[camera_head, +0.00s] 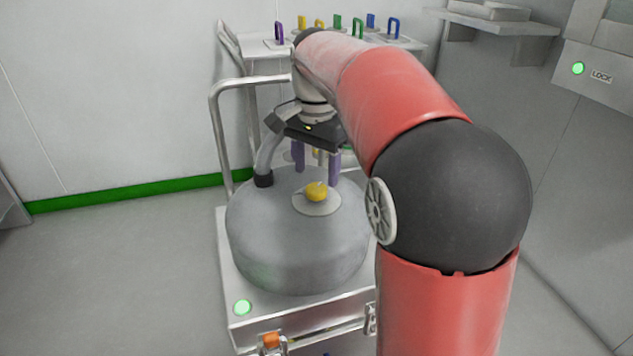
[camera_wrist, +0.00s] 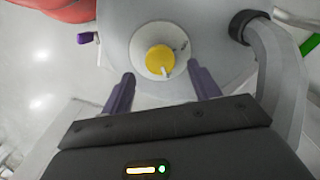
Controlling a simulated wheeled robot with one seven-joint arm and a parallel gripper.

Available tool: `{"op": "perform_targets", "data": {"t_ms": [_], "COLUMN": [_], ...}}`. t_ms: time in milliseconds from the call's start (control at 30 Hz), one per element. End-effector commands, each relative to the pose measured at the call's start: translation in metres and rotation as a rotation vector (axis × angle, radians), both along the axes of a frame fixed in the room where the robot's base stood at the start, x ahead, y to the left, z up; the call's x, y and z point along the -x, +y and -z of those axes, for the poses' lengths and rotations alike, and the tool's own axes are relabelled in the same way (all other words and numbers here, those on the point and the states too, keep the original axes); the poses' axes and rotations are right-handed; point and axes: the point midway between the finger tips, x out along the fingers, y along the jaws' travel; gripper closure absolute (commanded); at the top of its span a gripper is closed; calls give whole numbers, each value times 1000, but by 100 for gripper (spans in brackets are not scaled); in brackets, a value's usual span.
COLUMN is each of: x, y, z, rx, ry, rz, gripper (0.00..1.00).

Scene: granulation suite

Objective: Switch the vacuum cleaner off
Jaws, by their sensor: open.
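The vacuum cleaner (camera_head: 285,245) is a round grey metal drum on a steel cart. A yellow rotary knob (camera_head: 317,191) sits on a pale round plate on its top. In the wrist view the yellow knob (camera_wrist: 160,59) lies ahead of the fingertips, with a small light pointer at its lower edge and a faint mark on the plate at its upper right. My gripper (camera_head: 316,170) is above and behind the knob in the head view. Its two purple fingers are apart with nothing between them, and it also shows in the wrist view (camera_wrist: 160,80).
A grey hose (camera_head: 268,160) rises from the drum's left side, close to my gripper. The cart's handle rail (camera_head: 214,130) stands behind. A shelf (camera_head: 262,67) with several coloured handles stands at the back.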

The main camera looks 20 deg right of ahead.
Motion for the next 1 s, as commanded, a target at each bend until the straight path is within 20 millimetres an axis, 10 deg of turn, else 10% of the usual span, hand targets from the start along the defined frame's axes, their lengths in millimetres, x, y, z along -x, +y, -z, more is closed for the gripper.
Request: {"op": "perform_targets", "data": {"t_ms": [600,1000], "x": [0,0], "y": [0,0], "z": [38,38], "rx": [-1,-1], "ry": [-1,-1], "rz": [-1,-1], "gripper": [40,83]}}
